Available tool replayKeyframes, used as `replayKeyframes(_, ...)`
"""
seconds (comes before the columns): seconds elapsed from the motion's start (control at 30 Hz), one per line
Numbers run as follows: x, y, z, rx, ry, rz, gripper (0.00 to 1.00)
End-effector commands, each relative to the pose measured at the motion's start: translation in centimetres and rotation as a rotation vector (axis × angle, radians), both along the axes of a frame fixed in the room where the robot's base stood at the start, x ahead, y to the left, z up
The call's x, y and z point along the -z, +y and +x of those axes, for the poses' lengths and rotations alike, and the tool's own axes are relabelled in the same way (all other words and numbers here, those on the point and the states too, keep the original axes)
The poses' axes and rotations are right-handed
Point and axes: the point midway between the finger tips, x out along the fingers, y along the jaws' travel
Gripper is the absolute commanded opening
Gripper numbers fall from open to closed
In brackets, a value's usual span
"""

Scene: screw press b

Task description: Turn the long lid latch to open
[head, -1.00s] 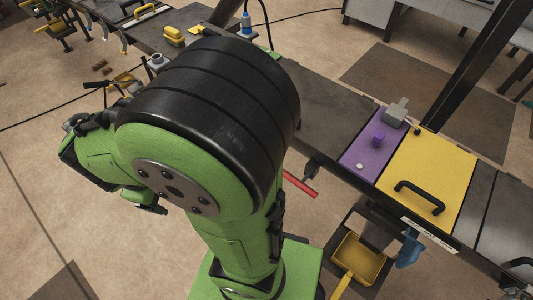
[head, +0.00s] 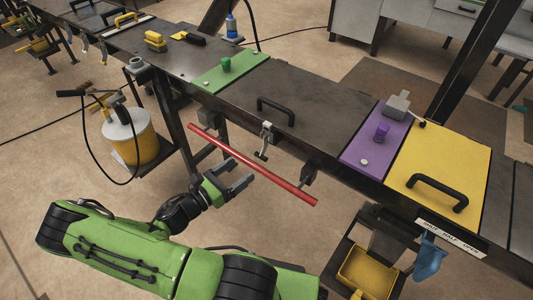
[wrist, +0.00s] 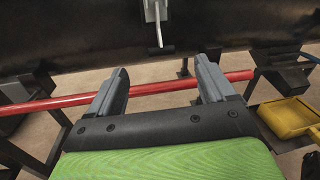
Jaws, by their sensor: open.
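The latch (head: 266,139) is a small pale metal fitting with a hanging lever on the front edge of the long dark lid (head: 310,115), below the lid's black handle. Its lever hangs down, ending in a dark crosspiece. In the wrist view the latch (wrist: 154,20) is at the top centre, beyond my fingertips. My gripper (head: 243,171) is open and empty, on the near side of the table, below and apart from the latch. In the wrist view its two grey fingers (wrist: 163,68) point toward the table front, with the red bar crossing behind them.
A long red bar (head: 245,160) runs along the table front near my gripper. Purple (head: 359,155) and yellow (head: 440,155) panels lie to the right, a green panel (head: 212,80) to the left. A yellow bin (head: 368,272) sits below right. A yellow-and-white canister (head: 130,140) stands left.

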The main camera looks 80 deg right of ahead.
Motion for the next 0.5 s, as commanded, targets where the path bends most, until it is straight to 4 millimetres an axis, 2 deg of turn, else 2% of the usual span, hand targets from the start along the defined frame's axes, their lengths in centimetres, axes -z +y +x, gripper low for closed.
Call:
replayKeyframes(0.03,0.2,-1.1,-0.9,0.009,0.001,-0.002,0.83)
replayKeyframes(0.3,0.3,-6.9,-4.6,0.008,-0.004,-0.001,0.83)
replayKeyframes(0.5,0.2,-9.7,-6.2,0.003,-0.004,0.001,0.83)
